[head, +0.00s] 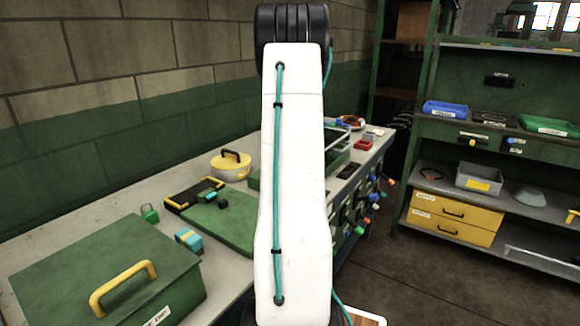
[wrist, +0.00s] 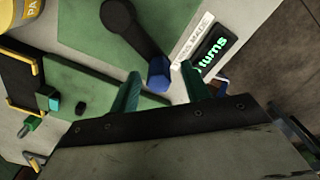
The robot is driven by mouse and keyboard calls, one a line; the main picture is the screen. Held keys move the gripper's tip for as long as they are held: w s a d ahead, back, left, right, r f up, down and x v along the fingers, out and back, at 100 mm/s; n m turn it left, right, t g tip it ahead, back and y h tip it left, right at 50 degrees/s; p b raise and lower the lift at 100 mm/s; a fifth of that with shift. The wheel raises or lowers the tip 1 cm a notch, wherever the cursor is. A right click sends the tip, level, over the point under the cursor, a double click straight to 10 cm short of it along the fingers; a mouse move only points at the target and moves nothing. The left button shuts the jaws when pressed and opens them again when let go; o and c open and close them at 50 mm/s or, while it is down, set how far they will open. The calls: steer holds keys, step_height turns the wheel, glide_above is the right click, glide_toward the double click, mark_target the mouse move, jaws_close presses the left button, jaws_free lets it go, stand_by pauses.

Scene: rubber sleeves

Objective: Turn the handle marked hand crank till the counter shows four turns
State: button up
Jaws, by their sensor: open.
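The crank is a dark arm (wrist: 130,28) with a round hub at the top and a blue knob (wrist: 158,74) at its lower end, in the wrist view. A white label (wrist: 193,36) lies beside it, its print too small to read surely. The dark counter display (wrist: 214,50) shows green "turns"; I cannot make out a number. My gripper (wrist: 160,72) is open, its two green fingers on either side of the blue knob. I cannot tell whether they touch it. In the head view my white arm hides the crank and counter.
A green box (head: 110,275) with a yellow handle stands front left on the bench. A yellow round tin (head: 231,166), a black tray (head: 193,195) and a green board (head: 215,222) lie behind it. Shelves (head: 480,225) stand at right; floor between is clear.

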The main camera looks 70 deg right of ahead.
step_height(320, 180, up, 6)
steer(key=shift+r, duration=0.25)
